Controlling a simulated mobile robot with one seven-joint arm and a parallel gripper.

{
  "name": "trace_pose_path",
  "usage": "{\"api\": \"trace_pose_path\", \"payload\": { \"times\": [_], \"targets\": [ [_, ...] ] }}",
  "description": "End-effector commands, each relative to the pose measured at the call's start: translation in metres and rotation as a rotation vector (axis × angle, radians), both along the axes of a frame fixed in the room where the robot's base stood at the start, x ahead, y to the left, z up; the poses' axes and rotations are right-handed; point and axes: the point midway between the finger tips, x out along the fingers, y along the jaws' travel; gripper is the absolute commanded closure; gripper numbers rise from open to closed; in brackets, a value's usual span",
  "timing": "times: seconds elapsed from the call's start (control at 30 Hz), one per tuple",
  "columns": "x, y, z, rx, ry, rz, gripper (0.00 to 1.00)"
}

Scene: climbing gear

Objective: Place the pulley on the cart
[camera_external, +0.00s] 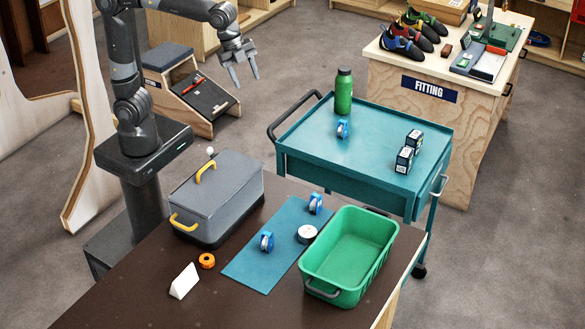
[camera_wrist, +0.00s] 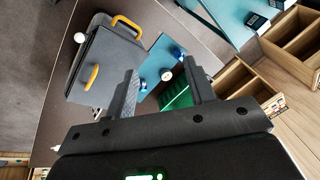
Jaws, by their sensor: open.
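Two blue-and-white pulleys lie on the blue mat (camera_external: 248,270) on the dark table: one near its far edge (camera_external: 316,203) and one nearer the front (camera_external: 267,241). A similar blue pulley (camera_external: 342,128) stands on the top of the teal cart (camera_external: 310,140), beside the green bottle. My gripper (camera_external: 246,80) is open and empty, raised high at the upper left, well apart from the pulleys and cart. In the wrist view, the open fingers (camera_wrist: 160,70) frame the distant mat, with a small blue pulley (camera_wrist: 178,57) between them. The cart's corner (camera_wrist: 215,18) shows at the top.
A grey toolbox (camera_external: 217,190) with yellow handles, a green bin (camera_external: 385,222), a white roll (camera_external: 307,234), an orange ring (camera_external: 207,261) and a white wedge (camera_external: 184,281) are on the table. The cart also holds the bottle (camera_external: 343,92) and small boxes (camera_external: 405,158); its left front is clear.

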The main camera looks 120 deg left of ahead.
Motion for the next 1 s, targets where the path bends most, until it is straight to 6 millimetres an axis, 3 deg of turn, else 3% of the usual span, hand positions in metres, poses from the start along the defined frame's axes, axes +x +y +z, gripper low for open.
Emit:
{"api": "trace_pose_path", "payload": {
  "times": [0.03, 0.27, 0.5, 0.7, 1.0],
  "targets": [
    [-0.019, -0.012, 0.001, -0.014, -0.023, 0.037, 0.5],
    [-0.094, -0.055, -0.013, -0.111, -0.112, 0.239, 0.5],
    [-0.165, -0.083, -0.047, -0.237, -0.188, 0.436, 0.5],
    [-0.196, -0.094, -0.069, -0.308, -0.217, 0.534, 0.5],
    [-0.202, -0.095, -0.075, -0.325, -0.222, 0.558, 0.5]
  ]
}}
